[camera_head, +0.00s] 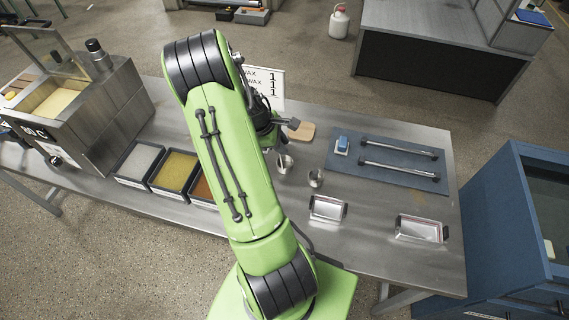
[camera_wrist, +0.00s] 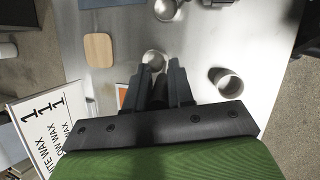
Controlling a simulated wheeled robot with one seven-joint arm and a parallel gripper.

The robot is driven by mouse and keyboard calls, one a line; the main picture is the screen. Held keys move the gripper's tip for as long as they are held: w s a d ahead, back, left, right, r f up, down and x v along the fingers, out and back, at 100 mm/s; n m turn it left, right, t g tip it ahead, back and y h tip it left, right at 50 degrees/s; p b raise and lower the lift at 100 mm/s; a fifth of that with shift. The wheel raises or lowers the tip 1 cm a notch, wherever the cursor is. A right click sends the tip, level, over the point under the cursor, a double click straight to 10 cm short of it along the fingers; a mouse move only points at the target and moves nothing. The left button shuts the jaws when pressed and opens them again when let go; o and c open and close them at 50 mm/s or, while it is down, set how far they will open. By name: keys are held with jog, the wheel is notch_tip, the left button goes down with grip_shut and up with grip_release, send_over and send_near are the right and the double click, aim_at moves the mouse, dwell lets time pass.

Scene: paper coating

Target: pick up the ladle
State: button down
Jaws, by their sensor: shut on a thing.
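My gripper (camera_wrist: 160,66) points down over the metal table (camera_head: 375,211), its two dark fingers close together. It is shut on the ladle, whose round metal bowl (camera_wrist: 153,58) shows just past the fingertips. In the head view the bowl (camera_head: 284,163) hangs below my wrist, beside a small metal cup. The ladle's handle is mostly hidden by the fingers and arm. I cannot tell whether the bowl touches the table.
Metal cups (camera_head: 316,178) (camera_wrist: 227,83) stand nearby. A wooden board (camera_head: 303,132), a wax sign (camera_head: 264,84) and a blue mat (camera_head: 380,180) lie around. Wax trays (camera_head: 175,171) are left, metal pans (camera_head: 328,208) at front right.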

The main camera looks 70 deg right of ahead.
notch_tip(320, 180, up, 10)
jog(key=shift+r, duration=0.1)
dwell(1.2)
